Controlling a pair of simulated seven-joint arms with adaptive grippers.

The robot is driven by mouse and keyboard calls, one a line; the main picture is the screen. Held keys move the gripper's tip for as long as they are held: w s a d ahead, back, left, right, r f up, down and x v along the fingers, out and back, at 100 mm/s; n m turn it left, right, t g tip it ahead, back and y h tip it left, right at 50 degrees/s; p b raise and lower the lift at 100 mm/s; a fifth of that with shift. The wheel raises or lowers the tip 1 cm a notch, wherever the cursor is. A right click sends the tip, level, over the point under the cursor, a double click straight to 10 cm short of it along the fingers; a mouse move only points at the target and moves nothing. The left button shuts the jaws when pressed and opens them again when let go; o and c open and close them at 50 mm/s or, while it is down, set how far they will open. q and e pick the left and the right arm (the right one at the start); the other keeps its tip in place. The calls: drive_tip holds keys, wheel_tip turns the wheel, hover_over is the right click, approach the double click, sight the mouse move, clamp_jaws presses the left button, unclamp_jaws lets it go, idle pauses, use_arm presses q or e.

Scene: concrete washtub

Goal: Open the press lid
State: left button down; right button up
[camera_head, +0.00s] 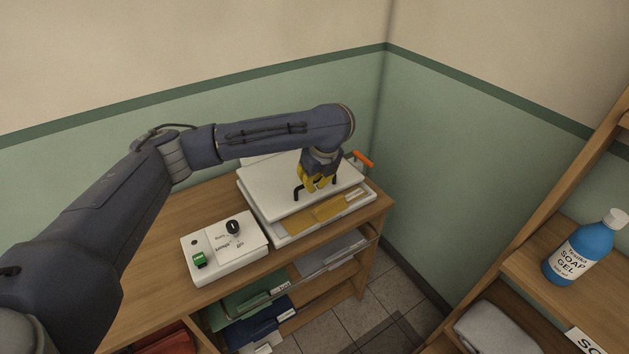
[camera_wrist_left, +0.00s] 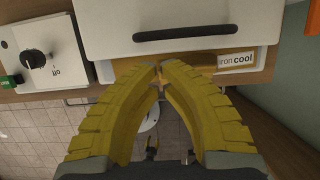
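The press (camera_head: 262,192) stands on the wooden desk, with its white lid lying low over a tan pad. A black bar handle runs along the lid's front edge; it shows in the wrist view (camera_wrist_left: 190,33). Whether the lid is slightly raised I cannot tell. My left gripper (camera_head: 317,187), with yellow ribbed fingers, points down at the handle and hides its middle in the head view. In the wrist view its fingertips (camera_wrist_left: 161,68) are nearly together, on the near side of the handle and apart from it, with nothing seen between them.
A white control box (camera_head: 222,262) with a black knob and green switch stands left of the press. An orange lever (camera_head: 362,159) sticks out at the press's right rear. Walls close off the back and right. A shelf with a blue soap bottle (camera_head: 580,252) stands at right.

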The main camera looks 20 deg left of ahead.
sight(309, 199)
use_arm(q)
drive_tip(key=shift+x, duration=3.55)
